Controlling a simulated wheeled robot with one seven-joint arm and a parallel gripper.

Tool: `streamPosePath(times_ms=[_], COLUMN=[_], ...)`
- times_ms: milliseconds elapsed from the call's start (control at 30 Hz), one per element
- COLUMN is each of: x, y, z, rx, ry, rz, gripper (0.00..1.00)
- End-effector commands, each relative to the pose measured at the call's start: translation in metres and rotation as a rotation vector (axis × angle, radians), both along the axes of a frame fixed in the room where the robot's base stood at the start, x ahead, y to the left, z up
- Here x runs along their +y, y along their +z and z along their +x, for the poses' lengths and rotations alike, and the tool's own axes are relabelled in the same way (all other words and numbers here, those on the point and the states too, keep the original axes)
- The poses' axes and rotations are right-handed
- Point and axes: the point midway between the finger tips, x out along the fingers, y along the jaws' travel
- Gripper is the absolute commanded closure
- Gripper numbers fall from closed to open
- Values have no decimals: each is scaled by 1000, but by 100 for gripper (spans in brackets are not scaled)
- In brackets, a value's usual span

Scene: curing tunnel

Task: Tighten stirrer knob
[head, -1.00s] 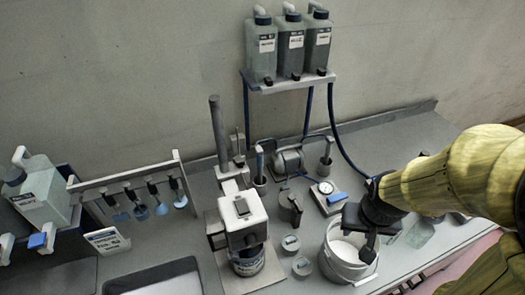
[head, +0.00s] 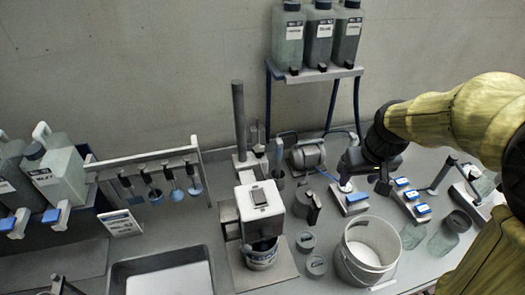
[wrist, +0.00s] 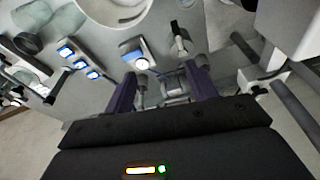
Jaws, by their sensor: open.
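The stirrer is a white boxy head (head: 260,203) on a dark column (head: 240,120), above a labelled can (head: 261,254). I cannot clearly pick out its knob in the head view. In the wrist view, the stirrer head (wrist: 288,28) is at the upper right, and a small pale part (wrist: 258,88) lies near the dark column (wrist: 296,112). My gripper (wrist: 160,84) is open and empty, its two purple fingers apart. In the head view, my gripper (head: 352,172) is above the bench, right of the stirrer and close to the motor.
A grey motor (head: 307,154) sits behind. A white bucket (head: 345,268) is in front of my gripper, with a gauge block (head: 350,200) behind it. A dark-handled jug (head: 308,205) stands between stirrer and gripper. Blue-topped blocks (head: 412,200) are to the right. A bottle shelf (head: 313,74) is above.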

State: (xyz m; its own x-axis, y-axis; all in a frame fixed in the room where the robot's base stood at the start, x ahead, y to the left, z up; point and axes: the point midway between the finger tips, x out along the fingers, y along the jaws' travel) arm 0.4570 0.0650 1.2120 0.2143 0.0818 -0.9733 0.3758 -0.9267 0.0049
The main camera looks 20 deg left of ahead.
Motion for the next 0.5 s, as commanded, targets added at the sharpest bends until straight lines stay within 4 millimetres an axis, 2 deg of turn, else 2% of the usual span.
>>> streamPosePath(times_ms=[33, 200, 333, 500], x=[15, 61, 98, 144], y=[1, 24, 43, 70], z=[16, 52, 71, 85], rx=[-5, -13, -24, -48], ry=[63, 281, 453, 687], rz=[5, 25, 46, 81], gripper=[44, 44, 44, 44])
